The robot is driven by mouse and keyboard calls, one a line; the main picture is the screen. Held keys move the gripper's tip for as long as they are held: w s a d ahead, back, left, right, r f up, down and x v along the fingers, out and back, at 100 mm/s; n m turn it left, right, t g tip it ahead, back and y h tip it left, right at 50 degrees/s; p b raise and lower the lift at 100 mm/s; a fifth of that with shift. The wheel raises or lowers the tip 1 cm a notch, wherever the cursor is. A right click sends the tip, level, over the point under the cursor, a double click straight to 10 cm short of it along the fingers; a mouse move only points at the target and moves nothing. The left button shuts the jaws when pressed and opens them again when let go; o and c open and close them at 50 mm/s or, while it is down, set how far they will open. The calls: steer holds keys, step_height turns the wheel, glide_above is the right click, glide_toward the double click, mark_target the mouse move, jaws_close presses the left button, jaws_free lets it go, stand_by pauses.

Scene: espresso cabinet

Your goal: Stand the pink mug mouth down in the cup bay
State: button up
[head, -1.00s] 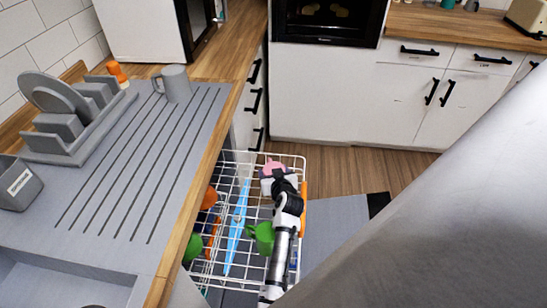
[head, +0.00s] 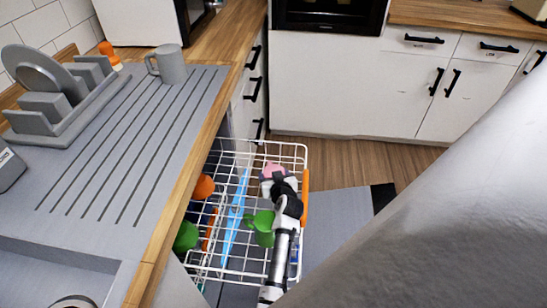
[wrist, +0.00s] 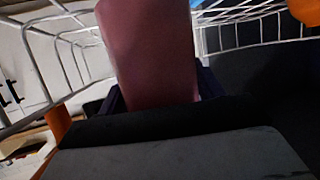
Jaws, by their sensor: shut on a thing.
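The pink mug (head: 275,169) is in the far part of the white wire basket, at the end of my arm. My gripper (head: 275,179) is shut on it. In the wrist view the mug (wrist: 150,50) fills the middle, close between the dark fingers (wrist: 155,92). Its mouth and handle do not show clearly, so I cannot tell which way up it is. The white wire basket (head: 290,147) is pulled out beside the counter. I cannot tell which part of it is the cup bay, or whether the mug touches the wires.
In the basket are a green mug (head: 262,226) and a long blue utensil (head: 236,215). Orange (head: 204,187) and green (head: 186,236) items sit at its left side. A grey mug (head: 171,65) and a grey dish rack (head: 75,112) stand on the drainboard. The counter edge (head: 190,165) borders the basket.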

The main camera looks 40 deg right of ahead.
steer(key=shift+f+b, duration=0.35)
steer(key=shift+b, duration=0.15)
steer(key=o, duration=1.3)
steer(key=shift+c, duration=0.2)
step_height(320, 180, up, 20)
steer(key=shift+r, duration=0.1)
